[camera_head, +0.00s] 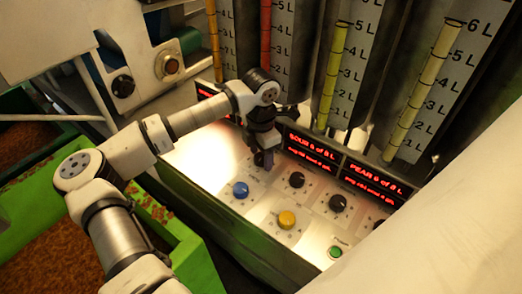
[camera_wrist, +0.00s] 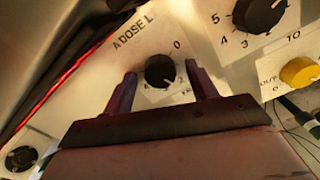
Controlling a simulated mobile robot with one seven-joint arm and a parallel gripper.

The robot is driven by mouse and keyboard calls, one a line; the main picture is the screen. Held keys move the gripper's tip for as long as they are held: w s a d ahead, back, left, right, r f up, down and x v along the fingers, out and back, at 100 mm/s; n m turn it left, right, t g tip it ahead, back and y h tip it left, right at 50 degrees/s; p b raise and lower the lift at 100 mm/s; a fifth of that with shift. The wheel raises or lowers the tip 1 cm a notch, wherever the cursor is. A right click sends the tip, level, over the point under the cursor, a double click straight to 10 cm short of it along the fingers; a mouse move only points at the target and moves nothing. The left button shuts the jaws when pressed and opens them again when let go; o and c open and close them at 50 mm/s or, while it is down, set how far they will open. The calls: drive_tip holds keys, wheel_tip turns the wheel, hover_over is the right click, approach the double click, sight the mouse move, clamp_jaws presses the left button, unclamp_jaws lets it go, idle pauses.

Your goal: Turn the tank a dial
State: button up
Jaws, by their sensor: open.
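The tank A dial (camera_wrist: 160,71) is a small round black knob on a pale panel, under the printed label "A DOSE L". In the wrist view my gripper (camera_wrist: 161,74) is open, with one dark finger on each side of the knob. I cannot tell whether the fingers touch it. In the head view my gripper (camera_head: 264,158) points down at the upper left part of the lit panel and hides this dial.
The panel also holds a blue knob (camera_head: 240,189), black knobs (camera_head: 296,180) (camera_head: 337,203), a yellow knob (camera_head: 287,220) and a green button (camera_head: 335,252). Red displays (camera_head: 315,151) and gauge tubes stand behind. Green crates (camera_head: 185,255) are at left.

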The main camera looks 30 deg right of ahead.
drive_tip(key=shift+c, duration=0.5)
drive_tip(key=c, duration=0.9)
drive_tip(key=shift+f+m+b, duration=0.15)
drive_tip(key=shift+m+b, duration=0.15)
drive_tip(key=shift+b, duration=0.35)
drive_tip(key=m+b, duration=0.2)
drive_tip(key=b, duration=0.1)
drive_tip(key=shift+f, duration=0.2)
drive_tip(key=m+b, duration=0.5)
drive_tip(key=shift+r, duration=0.15)
drive_tip(key=m+b, duration=0.2)
drive_tip(key=m, duration=0.3)
drive_tip(key=shift+r, duration=0.1)
drive_tip(key=m+b, duration=0.1)
drive_tip(key=m, duration=0.4)
drive_tip(key=shift+r, duration=0.1)
